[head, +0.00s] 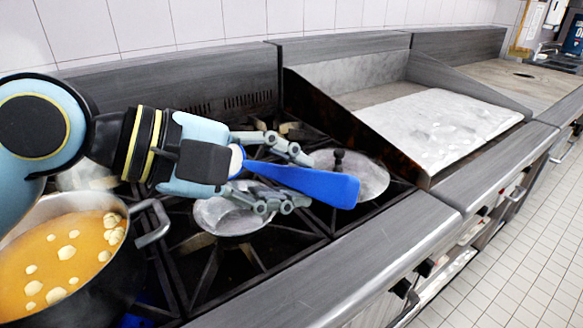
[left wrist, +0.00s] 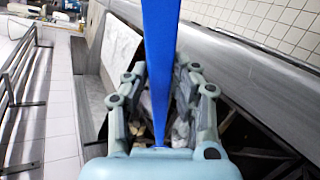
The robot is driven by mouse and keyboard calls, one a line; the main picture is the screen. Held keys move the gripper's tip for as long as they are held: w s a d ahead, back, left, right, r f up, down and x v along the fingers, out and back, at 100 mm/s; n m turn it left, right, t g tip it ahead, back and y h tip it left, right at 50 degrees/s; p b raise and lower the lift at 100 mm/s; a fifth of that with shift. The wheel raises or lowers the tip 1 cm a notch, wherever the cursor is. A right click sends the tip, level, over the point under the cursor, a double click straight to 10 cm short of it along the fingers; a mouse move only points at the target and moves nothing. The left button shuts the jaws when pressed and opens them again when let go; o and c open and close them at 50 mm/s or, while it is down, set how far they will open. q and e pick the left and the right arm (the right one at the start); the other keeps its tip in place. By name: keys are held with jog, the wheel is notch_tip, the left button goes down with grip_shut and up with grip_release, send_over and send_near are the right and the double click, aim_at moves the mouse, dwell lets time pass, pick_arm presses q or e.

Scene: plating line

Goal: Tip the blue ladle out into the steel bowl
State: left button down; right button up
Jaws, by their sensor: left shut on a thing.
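My left gripper (head: 298,178) comes in from the left above the stove and is shut on the blue ladle (head: 325,186). The ladle's long blue part points right and widens toward a rounded end. I cannot make out a scoop or any contents. In the left wrist view the ladle (left wrist: 161,60) runs up between the fingers of my left gripper (left wrist: 160,85). The steel bowl (head: 222,217) appears below the gripper on the burner grates, partly hidden by the fingers. My right gripper is not in view.
A dark pot (head: 108,279) of orange soup with pale floating pieces stands at the lower left, its handle toward the bowl. A round steel lid (head: 371,181) with a black knob lies right of the bowl. A griddle (head: 440,125) with raised sides stands farther right.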

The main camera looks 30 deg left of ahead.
pick_arm(q)
jog(key=f+t+b, duration=0.1)
jog(key=b, duration=0.1)
jog(key=s+f+m+t+b, duration=0.1)
jog(key=f+b, duration=0.1)
jog(key=s+f+m+t+h+b, duration=0.1)
jog(key=b, duration=0.1)
jog(key=shift+s+d+f, duration=0.1)
jog(key=shift+f, duration=0.3)
dwell(0.4)
dwell(0.4)
